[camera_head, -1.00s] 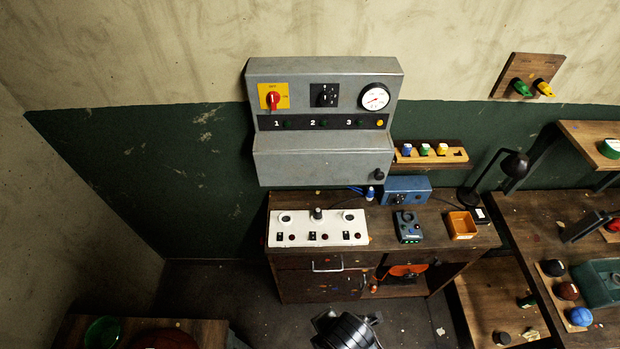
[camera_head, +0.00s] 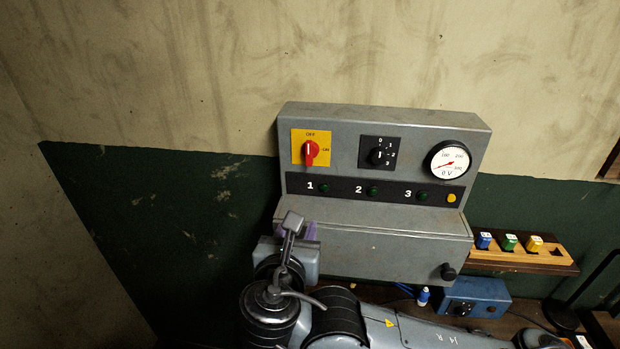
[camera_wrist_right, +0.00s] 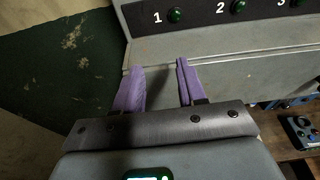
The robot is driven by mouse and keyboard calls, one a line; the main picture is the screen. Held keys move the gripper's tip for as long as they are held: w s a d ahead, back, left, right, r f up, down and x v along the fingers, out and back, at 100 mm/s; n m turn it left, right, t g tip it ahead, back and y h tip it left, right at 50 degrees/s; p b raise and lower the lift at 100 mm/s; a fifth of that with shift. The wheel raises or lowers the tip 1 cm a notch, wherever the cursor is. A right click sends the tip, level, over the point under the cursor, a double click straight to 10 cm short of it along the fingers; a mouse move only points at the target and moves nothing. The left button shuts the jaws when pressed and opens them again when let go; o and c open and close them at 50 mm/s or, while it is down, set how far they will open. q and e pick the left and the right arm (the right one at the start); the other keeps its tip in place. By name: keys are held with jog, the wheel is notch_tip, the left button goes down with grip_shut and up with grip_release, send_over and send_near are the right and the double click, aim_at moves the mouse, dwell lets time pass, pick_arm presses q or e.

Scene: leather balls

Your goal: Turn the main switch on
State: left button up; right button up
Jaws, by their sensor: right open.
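The main switch (camera_head: 311,154) is a red rotary knob on a yellow plate at the upper left of the grey control panel (camera_head: 400,122). The plate reads OFF at the top and ON at the right; the knob stands upright, in line with OFF. My right gripper (camera_wrist_right: 159,75) has two purple fingers, apart and empty, in front of the panel's lower left part. In the head view this gripper (camera_head: 306,231) is below the switch, its fingers mostly hidden by my wrist. The switch is outside the wrist view. My left gripper is not in view.
The panel also carries a black selector (camera_head: 377,157), a gauge (camera_head: 447,162) reading near 0 V, and green lamps numbered 1 to 3. A lower cover (camera_head: 380,250) juts forward. A wooden rack (camera_head: 520,258) with coloured blocks is at the right. The wall left of the panel is bare.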

aim_at(309, 153)
notch_tip(309, 153, up, 9)
jog(key=t+b, duration=0.2)
jog(key=t, duration=0.1)
jog(key=w, duration=0.3)
jog(key=w+d+p, duration=0.1)
jog(key=w, duration=0.4)
jog(key=shift+w+d+r+p, duration=0.3)
jog(key=shift+w+r, duration=0.05)
jog(key=shift+w, duration=0.05)
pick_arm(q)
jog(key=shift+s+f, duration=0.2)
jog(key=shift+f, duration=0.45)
pick_arm(e)
jog(key=shift+w+d, duration=0.1)
jog(key=shift+w, duration=0.5)
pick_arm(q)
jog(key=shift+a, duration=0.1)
pick_arm(e)
grip_shut()
